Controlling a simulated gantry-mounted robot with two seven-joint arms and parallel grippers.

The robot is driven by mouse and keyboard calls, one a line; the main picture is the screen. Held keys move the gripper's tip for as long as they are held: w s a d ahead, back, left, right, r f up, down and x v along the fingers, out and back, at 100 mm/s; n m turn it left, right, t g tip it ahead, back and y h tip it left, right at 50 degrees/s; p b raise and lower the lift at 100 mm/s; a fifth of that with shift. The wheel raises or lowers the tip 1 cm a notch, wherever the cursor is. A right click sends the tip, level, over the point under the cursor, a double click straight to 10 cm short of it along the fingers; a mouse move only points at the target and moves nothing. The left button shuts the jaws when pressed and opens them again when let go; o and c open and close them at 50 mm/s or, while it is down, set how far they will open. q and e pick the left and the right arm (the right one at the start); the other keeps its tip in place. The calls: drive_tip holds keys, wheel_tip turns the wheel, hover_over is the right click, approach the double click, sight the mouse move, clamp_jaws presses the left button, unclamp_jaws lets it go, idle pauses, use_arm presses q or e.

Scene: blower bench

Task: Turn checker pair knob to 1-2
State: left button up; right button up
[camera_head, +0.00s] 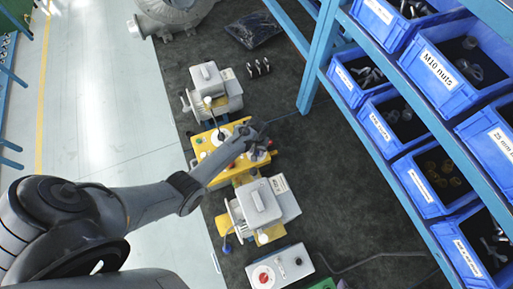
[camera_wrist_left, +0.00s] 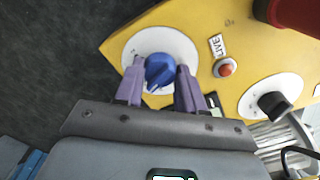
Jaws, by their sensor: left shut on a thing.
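The yellow checker box (camera_head: 197,146) lies on the dark bench mat between two grey-white units. In the left wrist view its yellow top (camera_wrist_left: 205,22) carries a blue knob (camera_wrist_left: 159,71) on a round white dial (camera_wrist_left: 133,49). My left gripper (camera_wrist_left: 160,84) has one purple finger on each side of the blue knob and is shut on it. In the head view my left gripper (camera_head: 253,136) is over the right end of the box, and it hides the knob there. Pair markings on the dial cannot be read. My right gripper is not in view.
A lamp labelled LIVE (camera_wrist_left: 225,69) and a black knob (camera_wrist_left: 272,104) sit beside the blue knob. Grey-white units stand behind (camera_head: 214,88) and in front (camera_head: 262,203). A blue rack with labelled bins (camera_head: 437,72) stands at the right. A control box (camera_head: 282,268) lies near the front.

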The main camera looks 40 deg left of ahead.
use_arm(q)
drive_tip(key=o, duration=1)
drive_tip(key=shift+o, duration=0.2)
drive_tip(key=shift+r, duration=0.1)
wheel_tip(320, 180, up, 11)
drive_tip(key=shift+f, duration=0.2)
drive_tip(key=shift+p, duration=0.3)
